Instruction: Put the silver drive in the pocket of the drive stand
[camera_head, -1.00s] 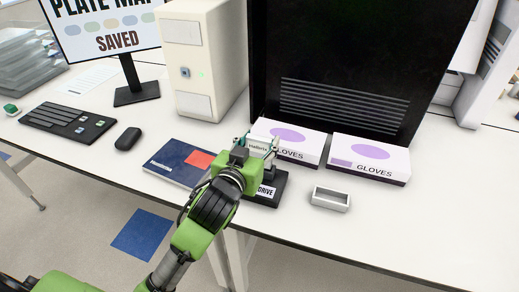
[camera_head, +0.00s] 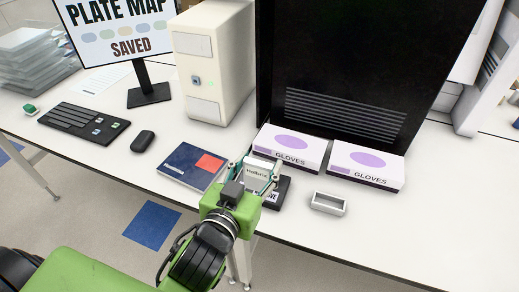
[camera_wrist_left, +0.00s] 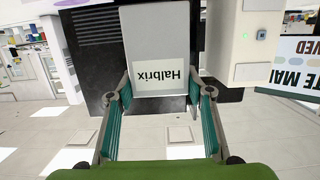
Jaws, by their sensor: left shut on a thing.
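The silver drive (camera_head: 259,169), labelled Halbrix, is held between the teal fingers of my left gripper (camera_head: 257,178). In the left wrist view the drive (camera_wrist_left: 160,40) shows upside down, with a finger on each side of its labelled end. The black drive stand (camera_head: 283,189) is on the table just behind and right of the gripper in the head view. The gripper and drive hide much of the stand, including its pocket and part of its label. I cannot tell whether the drive touches the stand. My right gripper is not in view.
Two glove boxes (camera_head: 366,165) stand behind the stand, before a large black unit (camera_head: 355,65). A small white open tray (camera_head: 329,202) lies to the right. A blue booklet (camera_head: 190,166) lies to the left. The table's front edge is close to the gripper.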

